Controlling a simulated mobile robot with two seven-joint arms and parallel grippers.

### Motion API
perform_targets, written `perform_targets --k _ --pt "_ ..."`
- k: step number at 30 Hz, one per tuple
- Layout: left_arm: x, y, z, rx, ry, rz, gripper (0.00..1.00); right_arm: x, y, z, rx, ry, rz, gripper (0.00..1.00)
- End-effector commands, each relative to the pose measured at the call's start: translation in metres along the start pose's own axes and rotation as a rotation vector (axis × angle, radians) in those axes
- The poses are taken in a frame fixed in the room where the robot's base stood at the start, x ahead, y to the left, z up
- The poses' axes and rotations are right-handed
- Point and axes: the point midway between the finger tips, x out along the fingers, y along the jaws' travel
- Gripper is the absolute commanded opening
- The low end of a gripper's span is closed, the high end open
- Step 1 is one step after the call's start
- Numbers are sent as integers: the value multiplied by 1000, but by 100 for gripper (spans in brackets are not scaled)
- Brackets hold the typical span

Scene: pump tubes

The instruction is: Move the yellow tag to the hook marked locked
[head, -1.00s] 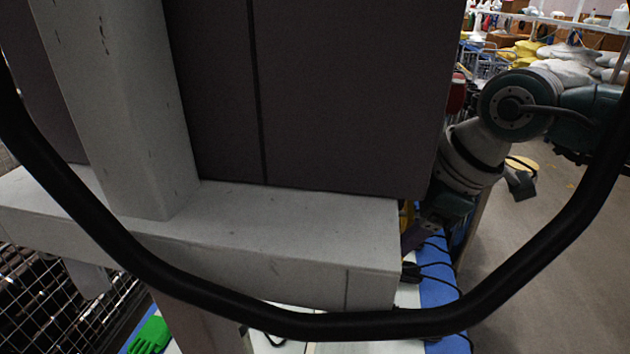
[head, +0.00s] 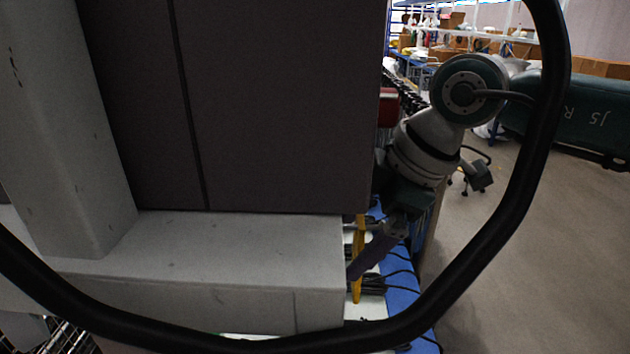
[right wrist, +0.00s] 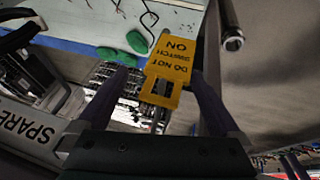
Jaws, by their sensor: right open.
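The yellow tag (right wrist: 172,60), printed "DO NOT SWITCH ON", shows upside down in the right wrist view, with a slot at its near end. My right gripper (right wrist: 160,76) is open, with one purple finger on each side of the tag; contact cannot be told. In the head view my right gripper (head: 354,272) is partly hidden behind a grey beam, beside a narrow yellow strip that looks like the tag (head: 357,288). A plate reading "SPARE" (right wrist: 28,123) is at the left of the wrist view. No hook marked locked can be read. My left gripper is not in view.
A grey beam and post (head: 230,245) and dark panel (head: 290,110) block much of the head view. A black curved tube (head: 480,270) crosses in front. Green pieces (right wrist: 137,41) and thin wire lie on the white surface.

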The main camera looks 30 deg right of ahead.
Motion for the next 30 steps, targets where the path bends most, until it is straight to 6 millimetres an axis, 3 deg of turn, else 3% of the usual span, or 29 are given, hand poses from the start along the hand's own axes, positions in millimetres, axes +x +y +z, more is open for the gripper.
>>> perform_targets --k 3,9,18,21,30 --pt "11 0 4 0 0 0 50 -24 0 2 -5 0 6 100" --pt "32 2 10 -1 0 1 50 -39 -21 41 1 -8 0 100" --pt "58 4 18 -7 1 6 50 -58 -42 75 -3 -10 -2 100" --pt "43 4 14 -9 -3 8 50 -71 -44 80 2 -14 -2 100" --pt "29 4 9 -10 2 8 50 -77 -52 93 1 -5 -1 100"
